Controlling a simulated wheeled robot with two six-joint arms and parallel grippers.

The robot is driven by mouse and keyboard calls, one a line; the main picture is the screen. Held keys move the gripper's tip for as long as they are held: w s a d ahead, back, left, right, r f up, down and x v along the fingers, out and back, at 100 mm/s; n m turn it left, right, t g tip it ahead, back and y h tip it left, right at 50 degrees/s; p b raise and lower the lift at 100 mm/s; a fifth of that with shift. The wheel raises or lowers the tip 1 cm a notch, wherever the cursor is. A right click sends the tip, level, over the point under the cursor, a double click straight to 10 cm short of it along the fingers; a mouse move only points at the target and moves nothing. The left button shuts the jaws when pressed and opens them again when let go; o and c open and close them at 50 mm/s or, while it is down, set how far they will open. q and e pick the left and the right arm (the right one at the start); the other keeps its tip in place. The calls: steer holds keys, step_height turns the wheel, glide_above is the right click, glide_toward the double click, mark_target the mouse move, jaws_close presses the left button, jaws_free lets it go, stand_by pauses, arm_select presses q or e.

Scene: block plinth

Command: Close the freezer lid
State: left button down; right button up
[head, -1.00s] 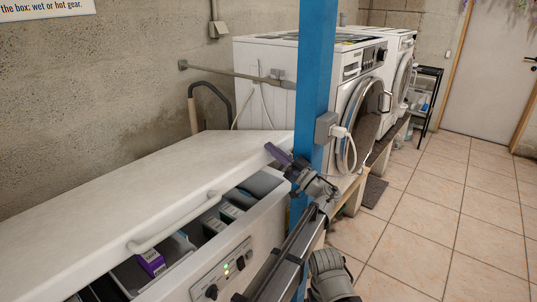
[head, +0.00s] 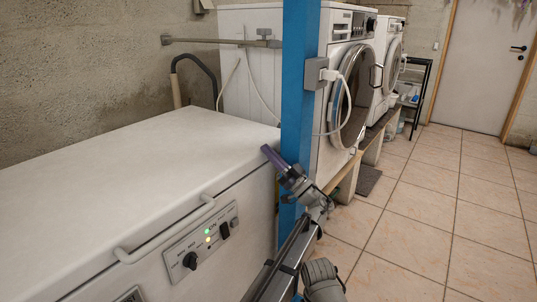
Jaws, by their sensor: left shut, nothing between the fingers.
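The white freezer lid (head: 110,180) lies down flat on the chest freezer (head: 240,250), and no opening shows along the front edge in view. The lid's white bar handle (head: 170,231) runs along its front. The freezer's inside is hidden. My left gripper (head: 268,152), with purple-grey fingers, is shut and empty beside the lid's right end, in front of the blue post; I cannot tell whether it touches the lid. My right gripper is not in view.
A blue post (head: 299,105) with a socket box stands just right of the freezer. White washing machines (head: 345,85) stand behind it on a raised base. The tiled floor (head: 420,220) on the right is clear.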

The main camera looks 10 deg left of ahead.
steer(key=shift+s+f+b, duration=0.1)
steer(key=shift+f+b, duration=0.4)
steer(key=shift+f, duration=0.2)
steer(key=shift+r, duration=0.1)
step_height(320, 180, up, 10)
steer(key=p, duration=1)
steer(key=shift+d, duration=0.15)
